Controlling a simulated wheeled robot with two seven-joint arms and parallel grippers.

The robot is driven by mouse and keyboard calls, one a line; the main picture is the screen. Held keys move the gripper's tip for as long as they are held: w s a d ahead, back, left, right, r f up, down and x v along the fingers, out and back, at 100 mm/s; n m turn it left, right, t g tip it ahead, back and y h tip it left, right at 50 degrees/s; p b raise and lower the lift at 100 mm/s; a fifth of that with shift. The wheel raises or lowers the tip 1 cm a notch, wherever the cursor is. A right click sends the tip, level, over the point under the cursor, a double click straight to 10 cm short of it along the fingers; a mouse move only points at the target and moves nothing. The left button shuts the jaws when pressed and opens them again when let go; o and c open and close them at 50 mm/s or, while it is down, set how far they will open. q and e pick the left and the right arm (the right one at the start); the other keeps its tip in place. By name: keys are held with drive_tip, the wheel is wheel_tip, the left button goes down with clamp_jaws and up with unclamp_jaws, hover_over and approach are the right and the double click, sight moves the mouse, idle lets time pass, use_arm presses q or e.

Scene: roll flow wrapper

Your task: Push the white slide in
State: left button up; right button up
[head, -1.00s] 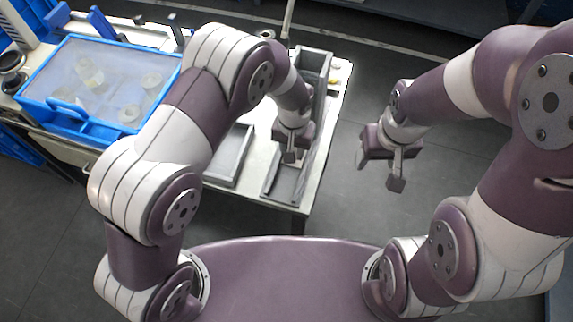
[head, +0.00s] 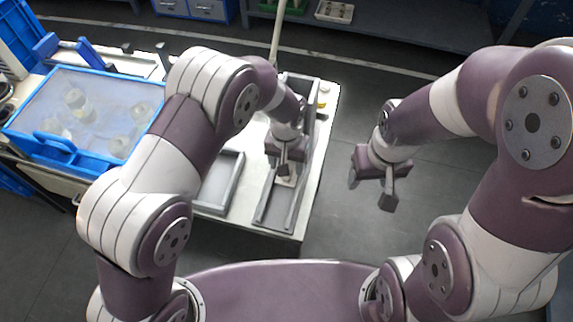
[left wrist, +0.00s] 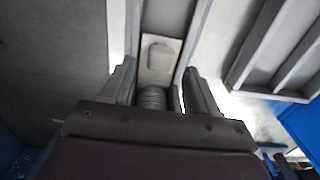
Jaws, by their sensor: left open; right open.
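The white slide (left wrist: 158,58) is a pale flat piece with a raised rounded pad, lying between the walls of a narrow grey channel. In the head view a pale piece (head: 289,180) shows in the long grey channel (head: 267,213), just below my left gripper (head: 284,168). My left gripper is open over the channel; in the left wrist view its two fingers (left wrist: 160,88) stand to either side of the channel, with the slide showing between and beyond them. I cannot tell whether it touches the slide. My right gripper (head: 372,182) is open and empty, over the floor right of the table.
A grey tray (head: 219,182) lies left of the channel on the white table (head: 318,150). A blue-rimmed bin (head: 118,145) with a cloudy lid and round pale items stands farther left. Open floor (head: 440,185) lies right of the table.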

use_arm(q)
wheel_tip(320, 180, up, 11)
drive_tip(key=shift+f, duration=0.15)
idle(0.4)
